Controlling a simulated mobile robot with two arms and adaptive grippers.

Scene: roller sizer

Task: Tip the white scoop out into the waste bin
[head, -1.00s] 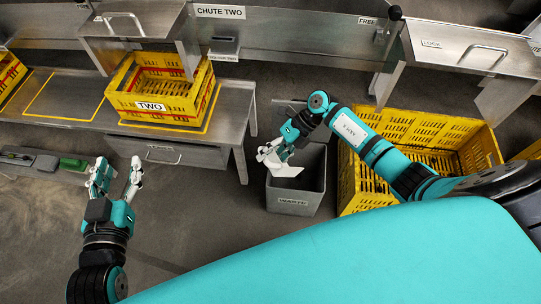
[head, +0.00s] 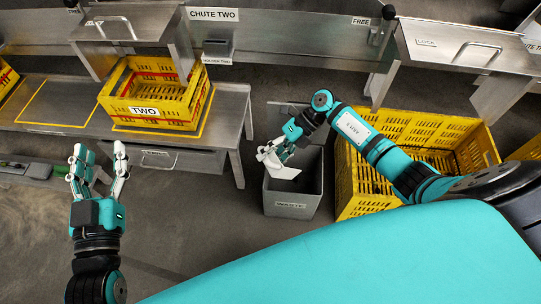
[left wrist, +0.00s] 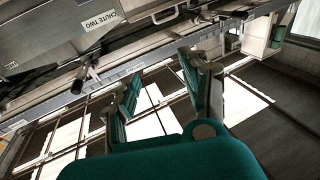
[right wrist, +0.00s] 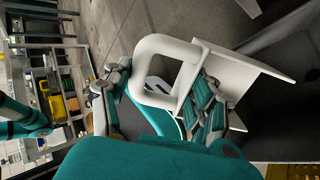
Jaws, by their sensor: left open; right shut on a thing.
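The white scoop (head: 284,172) is over the open top of the grey waste bin (head: 291,205) in the head view. My right gripper (head: 271,153) is shut on the scoop's looped handle, which shows in the right wrist view (right wrist: 165,45). The scoop's flat walls (right wrist: 240,70) reach past the fingers there. I cannot see any contents in the scoop, and the bin's inside is mostly dark or hidden. My left gripper (head: 98,160) is open and empty, left of the bin and in front of the metal bench. Its spread fingers show in the left wrist view (left wrist: 165,90).
A large yellow crate (head: 355,190) stands just right of the bin, under my right arm. A yellow crate labelled TWO (head: 150,118) sits on the metal bench (head: 228,105). Chute housings line the back. Floor between left gripper and bin is clear.

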